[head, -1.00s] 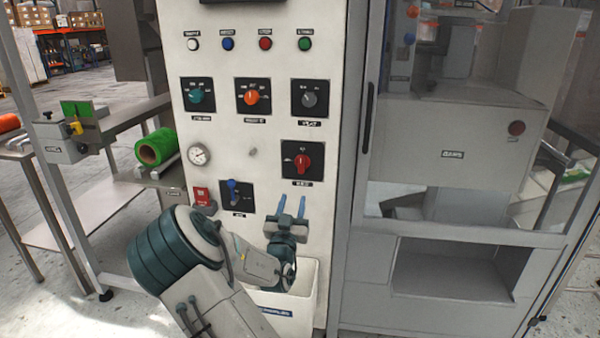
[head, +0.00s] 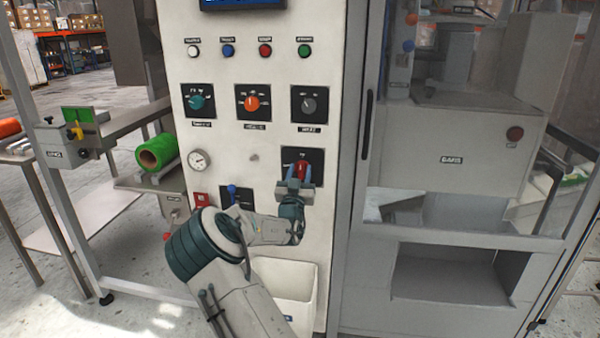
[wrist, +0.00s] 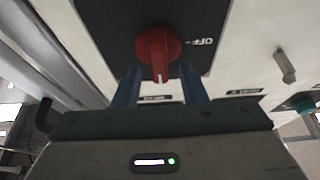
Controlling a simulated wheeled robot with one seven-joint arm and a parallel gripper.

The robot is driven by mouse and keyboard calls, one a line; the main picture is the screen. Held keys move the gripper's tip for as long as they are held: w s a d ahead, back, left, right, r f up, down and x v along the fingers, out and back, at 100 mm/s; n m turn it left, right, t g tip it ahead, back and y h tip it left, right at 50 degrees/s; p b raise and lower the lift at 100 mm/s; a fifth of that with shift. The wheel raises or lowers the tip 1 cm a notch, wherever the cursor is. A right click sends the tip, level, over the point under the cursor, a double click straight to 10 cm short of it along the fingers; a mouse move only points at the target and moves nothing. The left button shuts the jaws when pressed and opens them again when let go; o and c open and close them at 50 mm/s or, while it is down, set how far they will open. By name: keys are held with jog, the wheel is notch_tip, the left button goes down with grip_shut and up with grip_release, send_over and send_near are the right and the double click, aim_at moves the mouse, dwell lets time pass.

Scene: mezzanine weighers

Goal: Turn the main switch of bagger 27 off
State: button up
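A red rotary switch (head: 301,169) on a black square plate (head: 289,155) sits at the lower right of the white control panel. In the wrist view the red knob (wrist: 158,55) is close, with its white pointer mark toward my gripper and "OFF" printed to one side on the plate. My gripper (head: 300,176) is in front of this switch. Its blue fingers (wrist: 160,85) are open, one on each side of the knob's lower end. I cannot tell whether they touch it. The label under the switch is too small to read.
Three other rotary switches, such as the orange one (head: 252,103), sit above. A blue-handled switch (head: 232,190), a red device (head: 201,200) and a gauge (head: 199,160) are at the left. A white bin (head: 300,290) hangs below. A glazed cabinet (head: 450,160) stands to the right.

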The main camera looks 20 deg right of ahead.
jog(key=shift+d, duration=0.1)
grip_shut()
jog(key=shift+n+b, duration=0.35)
jog(key=shift+n, duration=0.05)
jog(key=n+t+y+b, duration=0.1)
jog(key=n+y+b, duration=0.1)
jog(key=n, duration=0.1)
jog(key=shift+f+n, duration=0.2)
jog(key=shift+n, duration=0.2)
jog(key=n+y+b, duration=0.2)
jog(key=n, duration=0.1)
jog(key=n+y+b, duration=0.1)
jog(key=n+y, duration=0.1)
jog(key=n, duration=0.2)
jog(key=shift+w+n+b, duration=0.15)
jog(key=shift+n+b, duration=0.15)
jog(key=shift+b, duration=0.05)
jog(key=n+y, duration=0.1)
jog(key=n, duration=0.1)
jog(key=n+y+b, duration=0.1)
jog(key=n, duration=0.2)
jog(key=shift+a+g, duration=0.2)
jog(key=shift+g, duration=0.1)
jog(key=n, duration=0.2)
jog(key=n+g+b, duration=0.1)
jog(key=n, duration=0.2)
jog(key=shift+g+y, duration=0.3)
jog(key=shift+y, duration=0.1)
jog(key=shift+f, duration=0.1)
